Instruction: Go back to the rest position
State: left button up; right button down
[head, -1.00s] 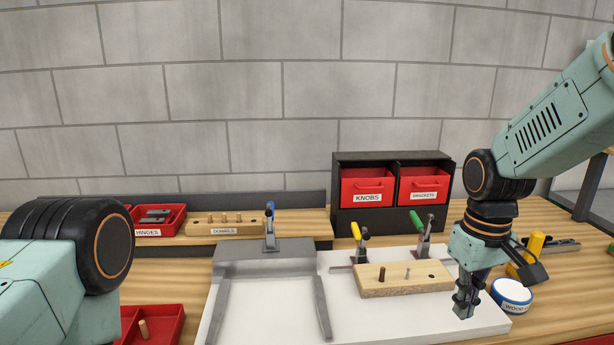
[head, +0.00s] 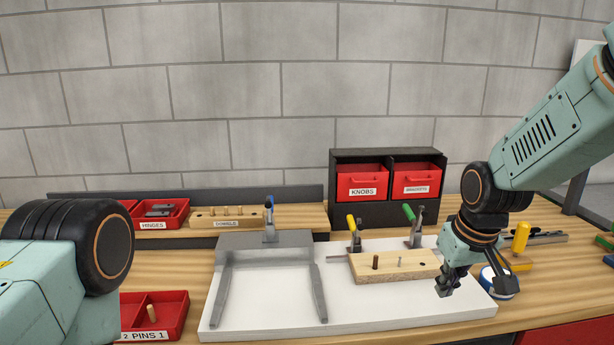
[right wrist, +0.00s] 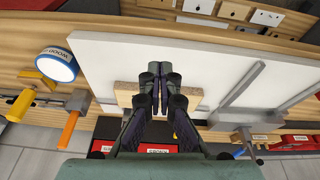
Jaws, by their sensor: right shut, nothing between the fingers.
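My right gripper (head: 447,288) is over the right end of the white board (head: 270,313) in the head view. Its fingers are shut and empty; they also show in the right wrist view (right wrist: 154,75). The wooden block (head: 395,267) with a dark peg (head: 375,262) and a light peg lies on the board, left of the gripper. In the right wrist view the fingers cover the middle of the block (right wrist: 126,94). My left arm enters at the left of the head view, but its gripper is out of sight.
A grey frame (head: 265,240) lies on the board's left part. Two clamps, yellow-handled (head: 353,233) and green-handled (head: 412,226), stand behind the block. A round white-lidded tin (head: 500,283) is close to the right gripper. A red pin tray (head: 172,312) is front left.

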jog(key=s+a+f+m+b, duration=0.1)
jog(key=s+f, duration=0.3)
jog(key=f, duration=0.4)
jog(key=s+f+t+b, duration=0.1)
jog(key=s+f, duration=0.3)
jog(key=f, duration=0.3)
jog(key=s+a+f+m+b, duration=0.1)
jog(key=s+f, duration=0.4)
jog(key=f, duration=0.3)
jog(key=s+f+g+b, duration=0.1)
jog(key=s+f, duration=0.4)
jog(key=s, duration=0.6)
jog(key=s+f+g+b, duration=0.2)
jog(key=s+f, duration=0.4)
jog(key=s, duration=0.4)
jog(key=shift+s+g, duration=0.4)
jog(key=shift+g, duration=0.2)
